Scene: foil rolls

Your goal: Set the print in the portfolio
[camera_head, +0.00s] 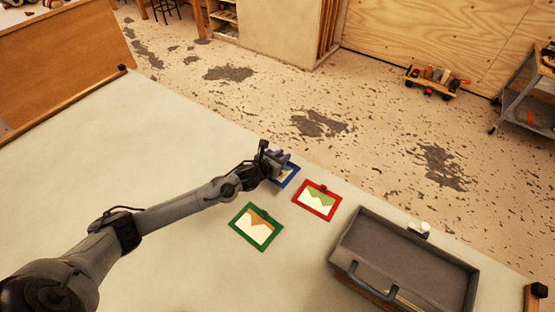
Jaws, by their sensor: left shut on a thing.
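Three small framed prints lie near the middle of the table: a green-framed print (256,227), a red-framed print (317,200) and a blue-framed print (289,175). My left gripper (279,163) is at the blue-framed print, shut on it, and covers part of it. Whether that print is lifted off the table is hard to tell. The portfolio, a grey open case (359,225) with a handle on its near side, stands at the right of the table. My right gripper is not in view.
The pale table (150,160) has wide free room on the left. A small white object (425,227) is at the case's far edge. Beyond the table, a low trolley with items (435,82) stands on the worn floor.

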